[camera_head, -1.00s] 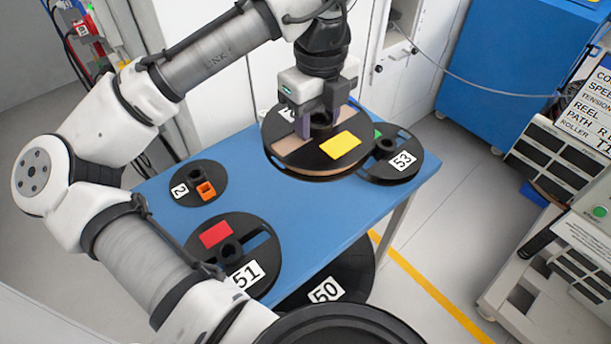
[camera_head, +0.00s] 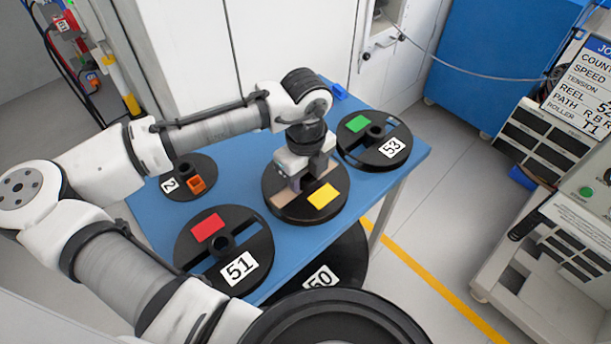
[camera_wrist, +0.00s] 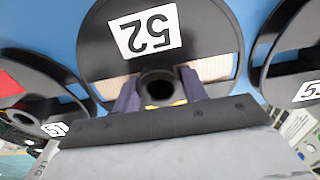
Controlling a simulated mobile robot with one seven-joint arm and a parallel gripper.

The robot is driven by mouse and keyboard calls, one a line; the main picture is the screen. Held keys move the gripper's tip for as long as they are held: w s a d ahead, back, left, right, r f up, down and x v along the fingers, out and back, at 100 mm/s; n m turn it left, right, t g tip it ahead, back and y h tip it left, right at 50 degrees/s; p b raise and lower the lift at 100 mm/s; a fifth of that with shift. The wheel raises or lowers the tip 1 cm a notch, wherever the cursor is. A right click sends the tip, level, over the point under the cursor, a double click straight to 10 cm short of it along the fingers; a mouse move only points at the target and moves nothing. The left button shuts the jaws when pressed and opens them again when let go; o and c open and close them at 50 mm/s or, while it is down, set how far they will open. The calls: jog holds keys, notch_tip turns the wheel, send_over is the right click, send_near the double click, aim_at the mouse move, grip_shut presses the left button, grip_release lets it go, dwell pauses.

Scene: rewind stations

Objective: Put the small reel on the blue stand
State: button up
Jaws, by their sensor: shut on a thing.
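My gripper (camera_head: 306,180) is shut on the hub of the black reel 52 (camera_head: 286,207), which has a yellow patch and tan windings. In the wrist view the fingers (camera_wrist: 160,92) are at the hub of reel 52 (camera_wrist: 104,55). Reel 52 is level, low over or on the blue table (camera_head: 262,262); I cannot tell whether it touches. The blue table is the only blue support I see near the reels.
Reel 51 (camera_head: 239,248) with a red patch is at front left, and reel 53 (camera_head: 366,148) with a green patch is at back right. Reel 50 (camera_head: 346,262) is lower, beyond the table's front edge. A white machine (camera_head: 536,225) stands at right.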

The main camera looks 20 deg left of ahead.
jog(key=shift+f, duration=0.15)
jog(key=o, duration=1.3)
jog(key=shift+c, duration=0.2)
notch_tip(320, 180, up, 12)
jog(key=shift+s, duration=0.1)
